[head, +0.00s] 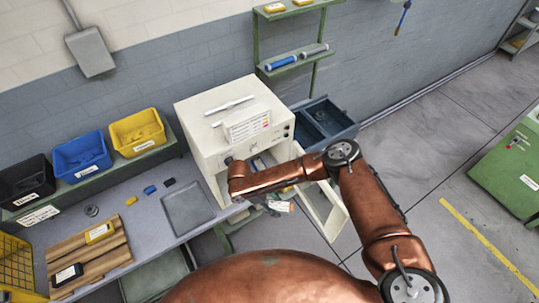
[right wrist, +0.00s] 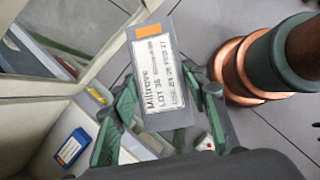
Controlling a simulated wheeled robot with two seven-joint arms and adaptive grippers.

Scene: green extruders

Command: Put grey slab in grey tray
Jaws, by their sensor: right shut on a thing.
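The grey slab (right wrist: 165,72) has a white label with printed text and an orange square. My right gripper (right wrist: 164,108) is shut on it, with green fingers on both sides of the slab. In the head view the right gripper (head: 266,200) is at the open front of the white cabinet, and the slab (head: 283,206) shows small beside the door. The grey tray (head: 188,208) lies flat and empty on the bench, left of the cabinet and apart from the gripper. My left gripper is not in view.
The white cabinet (head: 235,117) has its door (head: 325,207) hanging open close to my right arm. A blue labelled box (right wrist: 70,147) is inside it. Bins (head: 82,153) line the back.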

